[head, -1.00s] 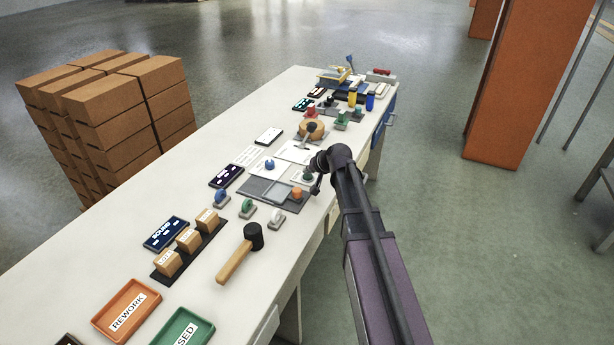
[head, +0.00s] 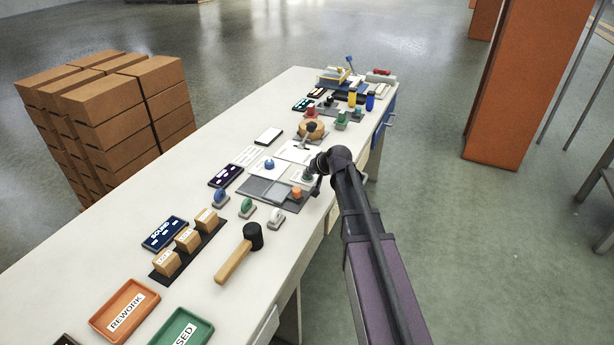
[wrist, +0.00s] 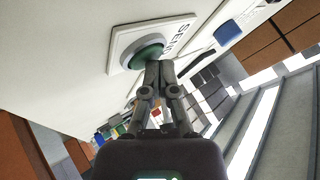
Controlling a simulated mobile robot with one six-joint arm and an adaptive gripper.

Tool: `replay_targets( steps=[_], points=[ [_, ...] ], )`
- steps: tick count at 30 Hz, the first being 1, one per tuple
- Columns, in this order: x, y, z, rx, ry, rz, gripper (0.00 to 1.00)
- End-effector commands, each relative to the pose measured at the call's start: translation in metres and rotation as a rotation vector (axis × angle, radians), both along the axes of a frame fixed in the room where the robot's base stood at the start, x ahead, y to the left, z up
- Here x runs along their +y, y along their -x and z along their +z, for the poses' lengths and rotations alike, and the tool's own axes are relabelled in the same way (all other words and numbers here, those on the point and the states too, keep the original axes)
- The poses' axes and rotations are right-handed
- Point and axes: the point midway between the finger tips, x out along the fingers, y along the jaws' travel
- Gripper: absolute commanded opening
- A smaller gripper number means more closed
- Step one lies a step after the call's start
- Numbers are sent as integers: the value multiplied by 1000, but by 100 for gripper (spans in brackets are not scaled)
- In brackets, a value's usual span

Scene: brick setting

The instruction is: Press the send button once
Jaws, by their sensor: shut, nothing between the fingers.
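In the head view the green button (head: 307,175) shows on the bench beside the end of my arm. My gripper (wrist: 159,66) is shut and empty, its fingertips together at the edge of the green cap. I cannot tell whether they touch it. In the head view my arm hides most of the gripper.
An orange knob (head: 296,192) and a blue knob (head: 269,164) stand near the button. A mallet (head: 240,254), small boxes and trays lie toward the near end of the bench (head: 100,262). A round wooden piece (head: 312,127) lies farther along.

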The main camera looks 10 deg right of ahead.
Motion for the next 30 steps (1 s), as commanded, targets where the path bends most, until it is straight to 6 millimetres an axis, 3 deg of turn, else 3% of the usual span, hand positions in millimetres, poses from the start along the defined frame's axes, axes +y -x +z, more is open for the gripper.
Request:
replay_targets(
  steps=[30],
  points=[
    [1,0,17,1,1,1,0]
  ],
)
